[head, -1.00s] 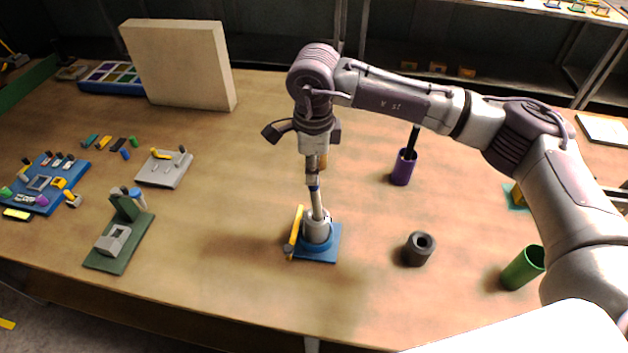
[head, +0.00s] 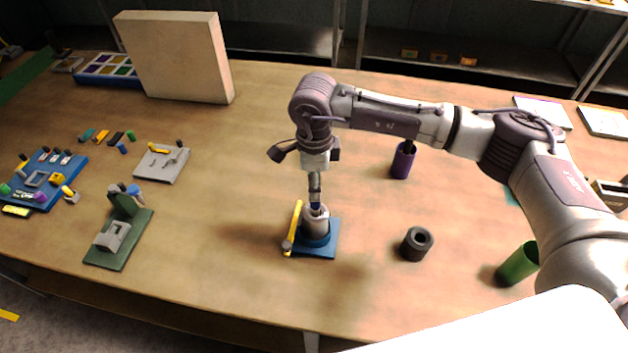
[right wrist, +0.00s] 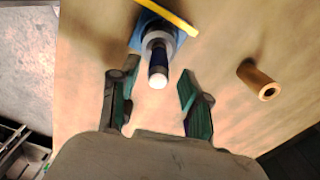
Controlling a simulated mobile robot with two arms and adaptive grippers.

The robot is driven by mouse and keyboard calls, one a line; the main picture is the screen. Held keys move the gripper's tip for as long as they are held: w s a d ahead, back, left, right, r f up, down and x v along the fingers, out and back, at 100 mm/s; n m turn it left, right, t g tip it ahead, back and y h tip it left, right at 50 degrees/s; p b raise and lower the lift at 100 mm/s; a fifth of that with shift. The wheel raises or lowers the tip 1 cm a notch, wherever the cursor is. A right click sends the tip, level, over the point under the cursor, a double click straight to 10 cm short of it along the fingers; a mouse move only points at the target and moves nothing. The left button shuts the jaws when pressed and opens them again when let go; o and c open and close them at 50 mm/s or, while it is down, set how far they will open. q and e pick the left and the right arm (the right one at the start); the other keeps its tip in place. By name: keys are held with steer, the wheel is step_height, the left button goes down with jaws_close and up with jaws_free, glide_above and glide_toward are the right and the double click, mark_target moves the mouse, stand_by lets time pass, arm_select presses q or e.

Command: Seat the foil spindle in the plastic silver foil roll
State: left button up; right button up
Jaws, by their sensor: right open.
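The silver foil roll (head: 316,222) stands upright on a blue base (head: 329,245) in the middle of the table. In the right wrist view the roll (right wrist: 163,38) shows as a pale ring around the foil spindle (right wrist: 158,64), which has a dark blue shaft and white end. The spindle (head: 316,206) stands upright in the roll's top opening, its lower part hidden. My right gripper (right wrist: 155,76) is open above the roll, one finger on each side of the spindle's upper end with gaps between. My left gripper is not in view.
A dark hollow cylinder (head: 416,244), a green cup (head: 518,263) and a purple cup (head: 402,160) stand to the right. A green fixture (head: 119,240) and grey plate (head: 162,163) lie left. The table's front is clear.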

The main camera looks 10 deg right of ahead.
step_height(320, 180, up, 12)
steer(key=b, duration=0.5)
steer(key=shift+f, duration=0.1)
